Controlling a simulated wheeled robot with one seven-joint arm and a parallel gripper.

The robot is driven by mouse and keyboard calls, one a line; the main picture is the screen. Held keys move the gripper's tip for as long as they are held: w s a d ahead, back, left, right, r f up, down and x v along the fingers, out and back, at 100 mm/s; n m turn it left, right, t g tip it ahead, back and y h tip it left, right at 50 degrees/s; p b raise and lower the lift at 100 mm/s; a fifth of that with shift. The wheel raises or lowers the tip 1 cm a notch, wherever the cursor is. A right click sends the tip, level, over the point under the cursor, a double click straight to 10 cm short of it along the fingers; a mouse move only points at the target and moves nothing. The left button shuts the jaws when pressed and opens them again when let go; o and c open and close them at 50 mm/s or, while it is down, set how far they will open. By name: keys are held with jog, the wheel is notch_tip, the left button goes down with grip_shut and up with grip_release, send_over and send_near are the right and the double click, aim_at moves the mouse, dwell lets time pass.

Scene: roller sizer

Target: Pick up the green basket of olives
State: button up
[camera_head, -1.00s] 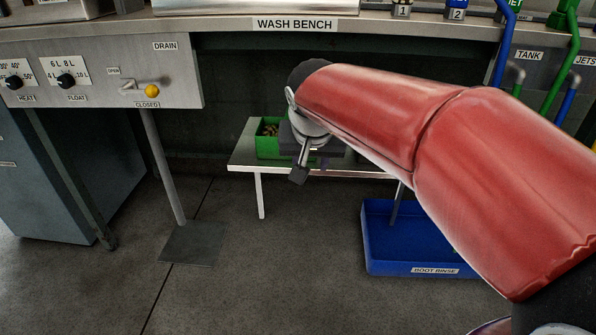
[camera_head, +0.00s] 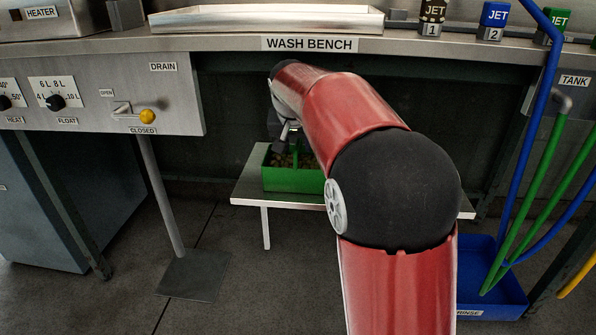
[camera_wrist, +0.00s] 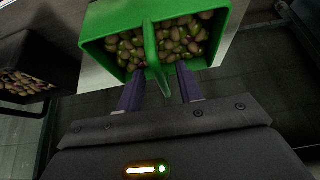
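The green basket of olives (camera_head: 288,181) stands on a low steel shelf (camera_head: 250,192) under the wash bench, partly hidden by my arm. In the wrist view the basket (camera_wrist: 112,20) is at the top, full of brownish-green olives, with its green handle running toward my gripper. My gripper (camera_wrist: 157,74) is open, its two dark purple fingers on either side of the handle. A gap shows between each finger and the handle. In the head view my gripper (camera_head: 285,130) is over the basket, small and partly hidden by my arm.
A dark crate of olives (camera_wrist: 38,52) is at the left in the wrist view. The wash bench (camera_head: 230,43) overhangs the shelf. A blue boot rinse tray (camera_head: 484,318) and hoses are at the right. A support leg (camera_head: 161,190) stands at the left.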

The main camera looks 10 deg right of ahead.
aim_at(298, 140)
jog(key=w+f, duration=0.1)
jog(key=w+d+f, duration=0.1)
jog(key=w, duration=0.1)
jog(key=shift+w+f, duration=0.1)
jog(key=shift+f, duration=0.3)
jog(key=shift+c, duration=0.2)
grip_shut()
jog(key=shift+r, duration=0.15)
dwell(0.8)
